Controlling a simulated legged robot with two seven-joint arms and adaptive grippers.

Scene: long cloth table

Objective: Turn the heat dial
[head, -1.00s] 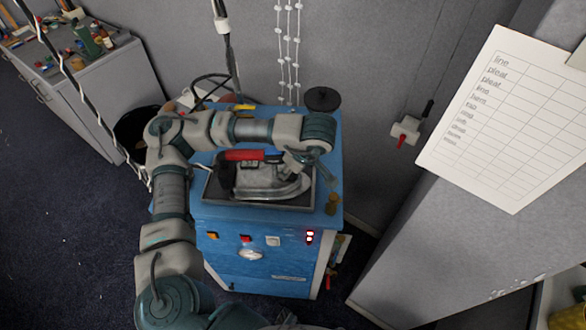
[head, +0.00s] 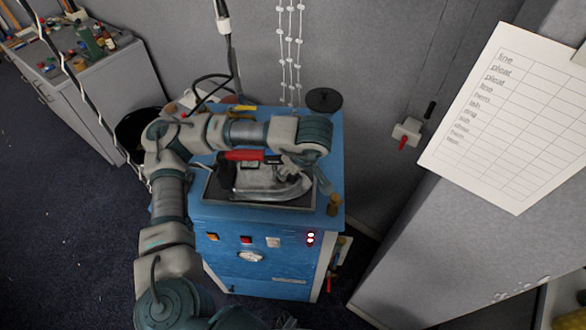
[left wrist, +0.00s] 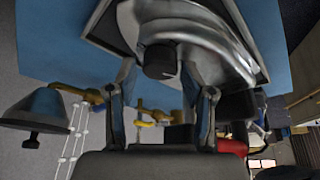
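The iron (head: 262,184) rests on a dark-rimmed tray on top of the blue cabinet, its red handle (head: 243,155) toward the wall side. In the left wrist view, the iron's silver body (left wrist: 215,35) fills the top, and a black round dial (left wrist: 160,61) sticks out from it. My left gripper (left wrist: 160,78) is open, its two fingers spread either side of the dial, with visible gaps. In the head view, my left gripper (head: 292,168) is over the iron, and I cannot make out the dial there. My right gripper is not in view.
The blue cabinet (head: 225,272) has switches, a gauge and red lights on its front. A black round cap (head: 323,99) stands at its back right corner. A hanging cable (head: 226,45) and beaded strings (head: 290,50) are behind my arm. A paper chart (head: 510,115) is at right.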

